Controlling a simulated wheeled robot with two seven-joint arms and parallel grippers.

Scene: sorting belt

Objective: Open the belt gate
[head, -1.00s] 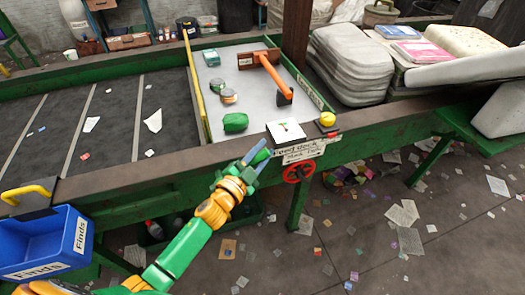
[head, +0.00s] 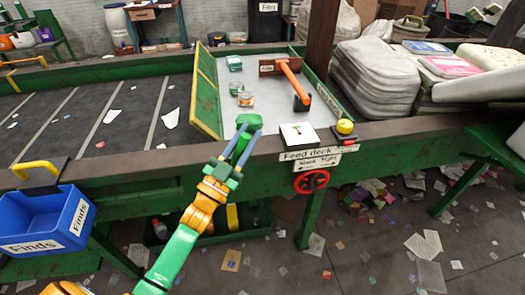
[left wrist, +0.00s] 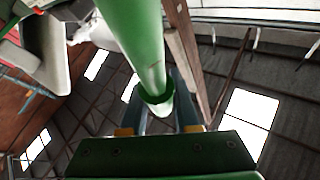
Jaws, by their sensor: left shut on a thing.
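The gate panel (head: 207,95), green with yellow edging, stands between the dark belt (head: 90,115) and the pale feed deck (head: 262,72) in the head view. My left gripper (head: 243,138) is at the deck's front edge, right of the panel's near end and apart from it. Its blue fingers are shut on a green tubular thing, which fills the upper middle of the left wrist view (left wrist: 137,45); I cannot tell what it is. An orange lever (head: 292,80) with a dark end rises on the deck. My right gripper is not in view.
A red handwheel (head: 311,181) hangs below the feed deck sign (head: 310,155). A white plate (head: 298,136) and a yellow button (head: 345,126) sit on the front rail. A blue bin (head: 42,222) stands at left. Cans (head: 245,98) lie on the deck.

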